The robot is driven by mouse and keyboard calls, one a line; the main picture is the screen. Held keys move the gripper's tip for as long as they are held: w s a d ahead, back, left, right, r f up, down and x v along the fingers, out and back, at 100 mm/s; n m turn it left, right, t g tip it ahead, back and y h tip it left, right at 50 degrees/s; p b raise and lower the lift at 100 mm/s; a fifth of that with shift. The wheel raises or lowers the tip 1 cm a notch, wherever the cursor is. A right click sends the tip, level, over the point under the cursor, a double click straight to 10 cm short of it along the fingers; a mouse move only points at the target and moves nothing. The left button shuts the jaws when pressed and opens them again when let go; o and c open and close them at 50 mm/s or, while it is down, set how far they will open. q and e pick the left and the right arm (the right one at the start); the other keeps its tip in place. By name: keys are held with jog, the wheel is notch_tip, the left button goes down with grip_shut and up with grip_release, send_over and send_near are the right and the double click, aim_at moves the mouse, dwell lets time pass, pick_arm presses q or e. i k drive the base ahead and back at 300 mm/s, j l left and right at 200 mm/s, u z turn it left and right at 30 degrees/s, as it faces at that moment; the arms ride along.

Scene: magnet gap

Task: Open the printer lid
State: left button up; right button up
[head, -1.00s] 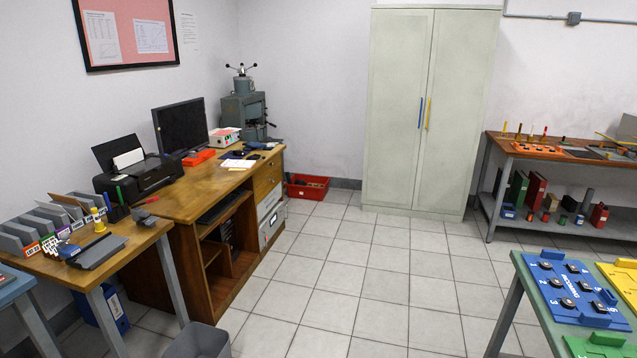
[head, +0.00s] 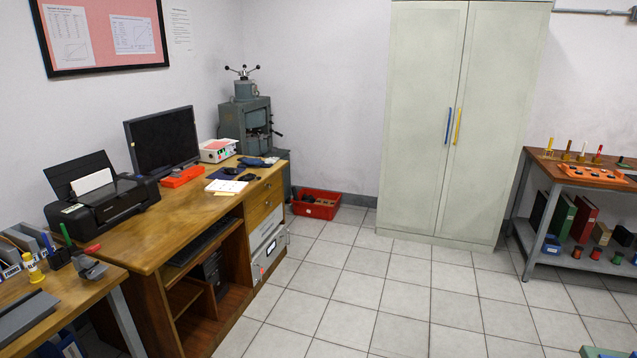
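A black printer (head: 103,200) stands on the left end of the wooden desk, against the wall. A dark panel stands tilted up at its back with a white sheet of paper (head: 92,182) resting against it. The printer's top looks closed, but details are too small to be sure. Neither of my grippers shows in the head view.
The wooden desk (head: 185,222) also holds a monitor (head: 163,140) and an orange tray (head: 182,177). A side table (head: 75,300) with small items adjoins its near left. A red crate (head: 316,203) lies by the wall. The tiled floor (head: 370,295) right of the desk is clear.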

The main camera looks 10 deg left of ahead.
aim_at(121, 189)
jog(key=i+u, duration=0.25)
jog(key=i, duration=0.65)
jog(key=i+l+u, duration=0.1)
jog(key=i+u, duration=0.2)
jog(key=i, duration=0.55)
